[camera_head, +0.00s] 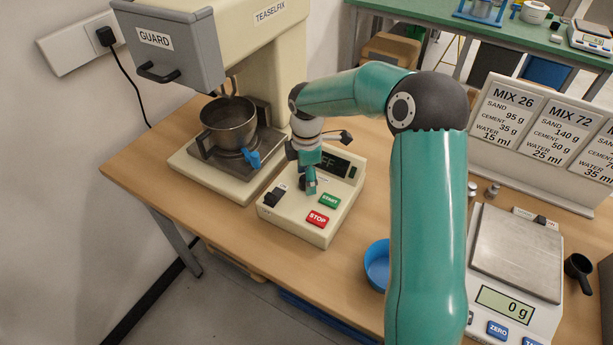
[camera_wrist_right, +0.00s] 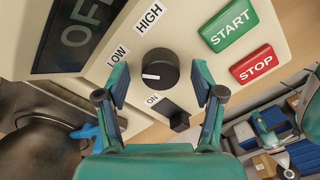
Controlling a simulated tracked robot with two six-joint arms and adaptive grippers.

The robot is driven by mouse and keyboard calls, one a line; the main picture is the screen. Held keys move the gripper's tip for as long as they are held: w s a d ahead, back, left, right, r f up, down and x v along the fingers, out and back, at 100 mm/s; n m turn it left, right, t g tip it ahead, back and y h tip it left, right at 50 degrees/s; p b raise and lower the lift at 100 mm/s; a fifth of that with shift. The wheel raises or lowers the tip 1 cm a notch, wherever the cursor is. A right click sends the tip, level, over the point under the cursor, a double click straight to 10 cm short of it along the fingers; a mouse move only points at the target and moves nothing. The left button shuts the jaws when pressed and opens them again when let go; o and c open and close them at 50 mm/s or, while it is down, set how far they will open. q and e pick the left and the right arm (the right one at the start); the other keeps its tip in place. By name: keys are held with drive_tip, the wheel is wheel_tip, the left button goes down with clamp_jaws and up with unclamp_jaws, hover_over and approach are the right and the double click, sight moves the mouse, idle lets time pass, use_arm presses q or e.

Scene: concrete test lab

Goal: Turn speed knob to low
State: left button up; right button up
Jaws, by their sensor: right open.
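The cream control box (camera_head: 285,226) sits on the wooden bench in front of the mixer. In the right wrist view the round black speed knob (camera_wrist_right: 158,68) bears a short white line, lying roughly sideways on its left part. The LOW label (camera_wrist_right: 117,56) is left of the knob and the HIGH label (camera_wrist_right: 149,18) is above it. My right gripper (camera_wrist_right: 160,82) is open, with one finger on each side of the knob and visible gaps to it. In the head view my right gripper (camera_head: 309,184) is over the box and largely hides the knob. My left gripper is not in view.
Beside the knob are a black switch (camera_wrist_right: 177,119), the START button (camera_wrist_right: 228,24) and the STOP button (camera_wrist_right: 251,64). The display (camera_wrist_right: 78,33) reads OFF. The mixer bowl (camera_head: 229,122) stands behind left. A blue bowl (camera_head: 377,264) and a scale (camera_head: 517,254) are at right.

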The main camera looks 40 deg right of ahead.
wheel_tip(320, 180, up, 12)
idle(0.4)
drive_tip(key=shift+f, duration=0.2)
